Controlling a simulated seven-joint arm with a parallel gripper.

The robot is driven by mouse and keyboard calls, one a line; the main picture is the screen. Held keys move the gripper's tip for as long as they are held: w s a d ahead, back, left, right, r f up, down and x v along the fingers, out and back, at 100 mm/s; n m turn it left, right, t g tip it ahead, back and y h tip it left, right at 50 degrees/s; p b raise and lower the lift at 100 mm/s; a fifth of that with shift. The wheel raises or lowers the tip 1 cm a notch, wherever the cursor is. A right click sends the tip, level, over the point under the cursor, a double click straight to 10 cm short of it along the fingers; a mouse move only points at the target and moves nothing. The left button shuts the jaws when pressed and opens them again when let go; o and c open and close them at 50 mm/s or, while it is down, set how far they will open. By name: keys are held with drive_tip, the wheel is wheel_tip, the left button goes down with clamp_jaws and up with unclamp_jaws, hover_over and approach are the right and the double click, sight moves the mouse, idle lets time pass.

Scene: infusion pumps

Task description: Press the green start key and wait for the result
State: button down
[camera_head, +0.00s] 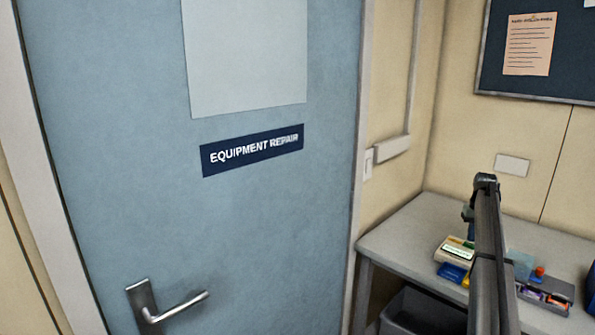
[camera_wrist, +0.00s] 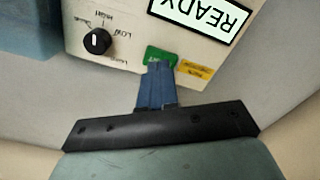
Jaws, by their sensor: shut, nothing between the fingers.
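The tester is a cream box (camera_head: 447,256) on the bench in the head view. In the wrist view its panel (camera_wrist: 125,55) appears upside down, with a lit display (camera_wrist: 203,15) reading READY. The green key (camera_wrist: 160,55) is beside a yellow key (camera_wrist: 195,71) and a black knob (camera_wrist: 97,41) with a LOW mark near it. My gripper (camera_wrist: 157,66) is shut and empty, its blue fingertips overlapping the edge of the green key in the wrist view. They hide part of that key. I cannot tell whether they touch it.
A blue item (camera_head: 452,273) lies in front of the tester. A tray of small coloured parts (camera_head: 546,296) is on the bench to the right. A dark bin (camera_head: 425,313) stands under the bench. A blue door (camera_head: 240,220) labelled EQUIPMENT REPAIR fills the left.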

drive_tip(key=shift+f, duration=0.9)
idle(0.8)
wheel_tip(320, 180, up, 8)
idle(1.3)
